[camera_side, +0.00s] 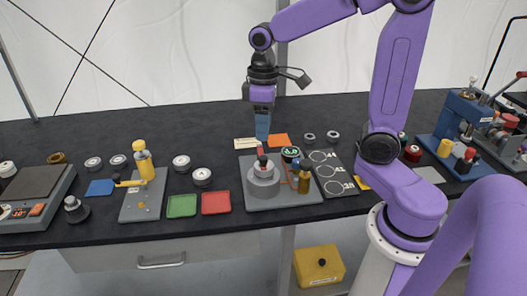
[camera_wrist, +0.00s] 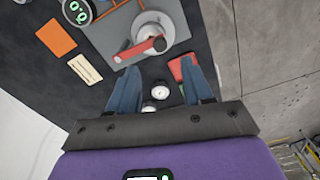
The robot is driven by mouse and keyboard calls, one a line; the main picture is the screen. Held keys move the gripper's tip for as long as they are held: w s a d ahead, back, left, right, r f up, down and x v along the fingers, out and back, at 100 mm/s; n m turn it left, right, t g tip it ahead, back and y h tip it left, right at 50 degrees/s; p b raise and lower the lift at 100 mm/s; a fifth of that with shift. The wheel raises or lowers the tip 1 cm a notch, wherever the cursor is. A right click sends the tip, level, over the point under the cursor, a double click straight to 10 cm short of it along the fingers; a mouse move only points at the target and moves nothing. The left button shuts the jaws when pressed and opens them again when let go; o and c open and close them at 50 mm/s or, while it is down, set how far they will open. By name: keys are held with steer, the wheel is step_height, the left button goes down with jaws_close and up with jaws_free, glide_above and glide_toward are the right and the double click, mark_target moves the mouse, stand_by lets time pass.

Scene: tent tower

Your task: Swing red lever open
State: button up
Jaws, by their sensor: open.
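The red lever (camera_wrist: 140,50) sits on top of a round grey metal unit (camera_wrist: 152,28) on a grey base plate. In the side view the red lever (camera_side: 260,151) is small and partly hard to make out above the grey unit (camera_side: 263,172). My gripper (camera_side: 263,139) points down, just above or behind the lever. In the wrist view my gripper (camera_wrist: 162,64) is open with nothing between its blue fingers. The lever lies beyond the fingertips, and I see no contact.
A round dial with green digits (camera_side: 290,154) and a brass-coloured part (camera_side: 304,178) stand close to the unit's right. A red tray (camera_side: 216,203) and green tray (camera_side: 181,206) lie left. A yellow-topped fixture (camera_side: 143,165) stands farther left.

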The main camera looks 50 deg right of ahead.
mark_target(263, 157)
step_height(263, 157, down, 8)
steer(key=shift+f, duration=0.15)
stand_by(0.3)
jaws_close()
